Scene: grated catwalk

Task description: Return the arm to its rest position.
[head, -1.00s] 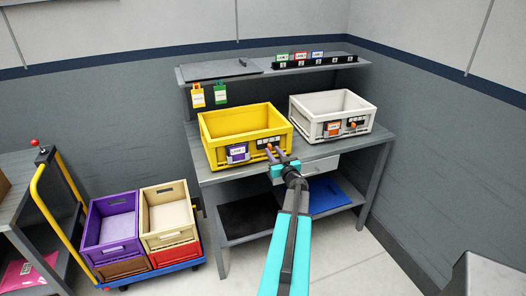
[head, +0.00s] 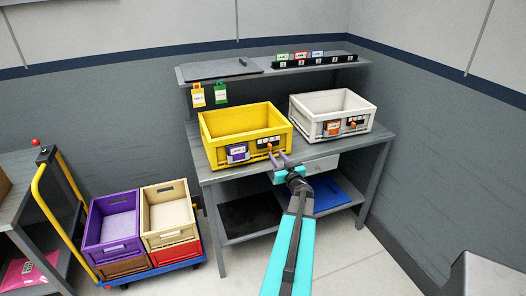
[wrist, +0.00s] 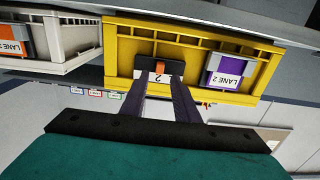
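My gripper (head: 279,157) is in front of the yellow crate (head: 222,156) on the workbench, near its lower right front. In the wrist view the two grey-purple fingers of my gripper (wrist: 160,84) stand apart with a gap. A white tag marked 2 (wrist: 158,77) with an orange clip (wrist: 160,66) shows on the crate front, beyond the fingertips. I see nothing held between the fingers. My arm reaches out and is not folded in.
A white crate (head: 309,129) stands right of the yellow one on the workbench (head: 207,176). A shelf (head: 225,72) hangs above. At left, a cart with a yellow handle (head: 36,206) carries several crates. Pale floor (head: 350,262) is clear at lower right.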

